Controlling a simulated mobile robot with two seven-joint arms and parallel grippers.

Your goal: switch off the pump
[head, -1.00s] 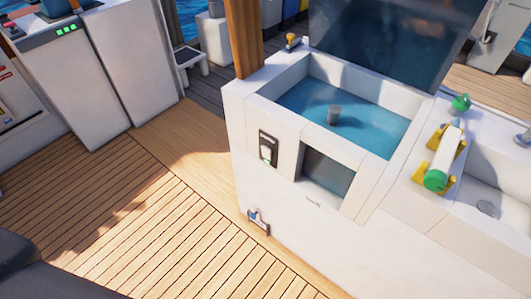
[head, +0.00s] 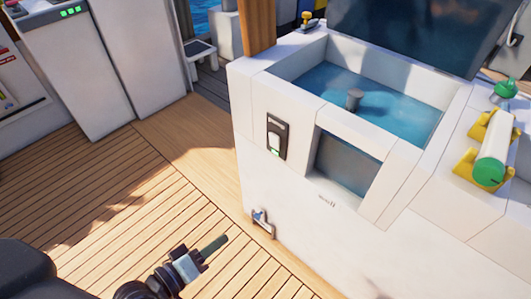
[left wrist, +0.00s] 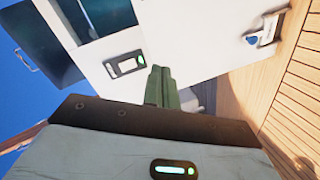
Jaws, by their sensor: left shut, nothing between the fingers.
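A dark switch plate with a white rocker (head: 276,137) and a small green light at its bottom sits on the front of the white housing, left of a recessed window. It also shows in the left wrist view as a switch plate (left wrist: 125,64) with the green light lit. I take this to be the pump switch; its label is too small to read. My left gripper (head: 222,241) is shut and empty, low over the deck, apart from the housing. Its closed green fingers (left wrist: 160,80) show in the left wrist view. My right gripper is not in view.
The white housing (head: 300,215) has an open basin of blue water (head: 385,104) on top and a small tap (head: 262,222) low on its front. A green-and-white cylinder in yellow brackets (head: 490,155) sits at right. The wooden deck (head: 130,205) at left is clear.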

